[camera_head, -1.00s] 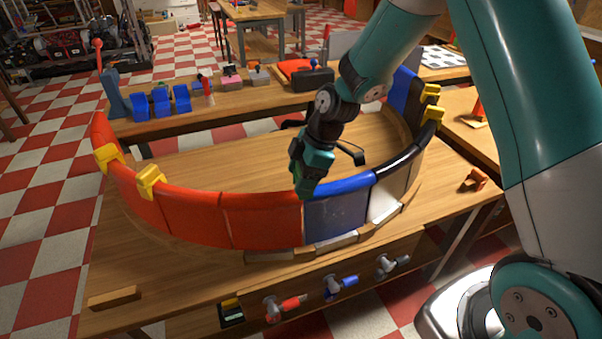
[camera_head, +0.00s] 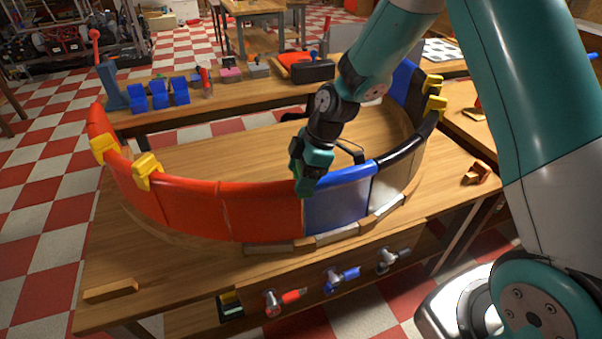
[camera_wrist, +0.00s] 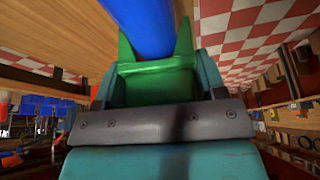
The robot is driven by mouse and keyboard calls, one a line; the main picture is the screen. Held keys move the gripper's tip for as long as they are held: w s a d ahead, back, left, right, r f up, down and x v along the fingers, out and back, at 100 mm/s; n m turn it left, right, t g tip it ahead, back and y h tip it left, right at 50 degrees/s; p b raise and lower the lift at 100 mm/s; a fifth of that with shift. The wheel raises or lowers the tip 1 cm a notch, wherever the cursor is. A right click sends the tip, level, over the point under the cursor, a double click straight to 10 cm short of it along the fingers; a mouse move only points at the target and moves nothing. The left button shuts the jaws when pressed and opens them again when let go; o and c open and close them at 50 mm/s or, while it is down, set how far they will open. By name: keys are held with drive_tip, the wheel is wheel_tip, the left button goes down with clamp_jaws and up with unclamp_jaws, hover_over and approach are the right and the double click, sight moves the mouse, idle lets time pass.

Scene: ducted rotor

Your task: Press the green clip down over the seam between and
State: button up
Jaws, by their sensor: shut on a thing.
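My gripper (camera_head: 308,180) is shut on the green clip (camera_wrist: 155,80), which fills the space between the jaws in the wrist view. In the head view the clip is largely hidden by the jaws. The clip sits at the top rim of the curved wall, where the red panel (camera_head: 262,213) meets the blue panel (camera_head: 335,208). In the wrist view the blue rounded rim (camera_wrist: 146,25) runs between the clip's two raised sides. I cannot tell whether the clip is fully seated.
Yellow clips (camera_head: 147,170) sit on the red rim at left, and others (camera_head: 434,103) on the rim at right. The wall stands on a wooden table (camera_head: 110,262). A loose wooden block (camera_head: 111,290) lies at front left. Blue parts (camera_head: 159,95) stand on the back bench.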

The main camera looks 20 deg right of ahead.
drive_tip(key=shift+f, duration=0.15)
drive_tip(key=o, duration=1)
drive_tip(key=b+v, duration=0.1)
drive_tip(key=v, duration=1.6)
drive_tip(key=shift+r+b, duration=0.25)
drive_tip(key=shift+b, duration=0.15)
drive_tip(key=shift+a, duration=0.1)
